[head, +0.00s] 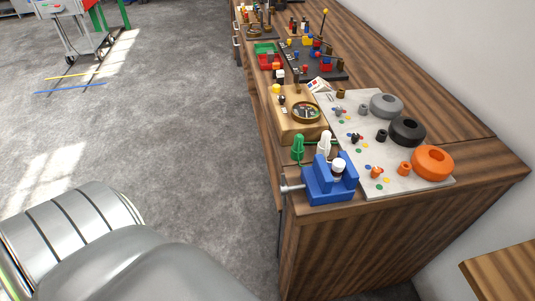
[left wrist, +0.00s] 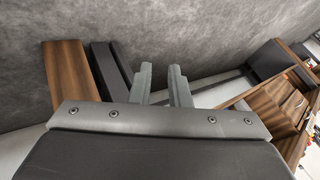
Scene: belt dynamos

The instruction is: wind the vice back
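A blue vice (head: 322,190) stands at the near end of the wooden bench. Its grey screw and handle (head: 291,188) stick out to the left, past the bench edge. A small white-topped cylinder (head: 338,168) stands at the vice's jaws; I cannot tell whether they touch it. My left gripper (left wrist: 160,84) shows in the left wrist view with its two fingers apart and nothing between them, over the grey floor and away from the vice. My right gripper is in neither view.
Behind the vice are a green bottle (head: 298,148), a white bottle (head: 324,145) and a wooden box with a round dial (head: 305,112). A pale board (head: 400,187) holds grey, black and orange rings. The floor (head: 190,130) left of the bench is clear.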

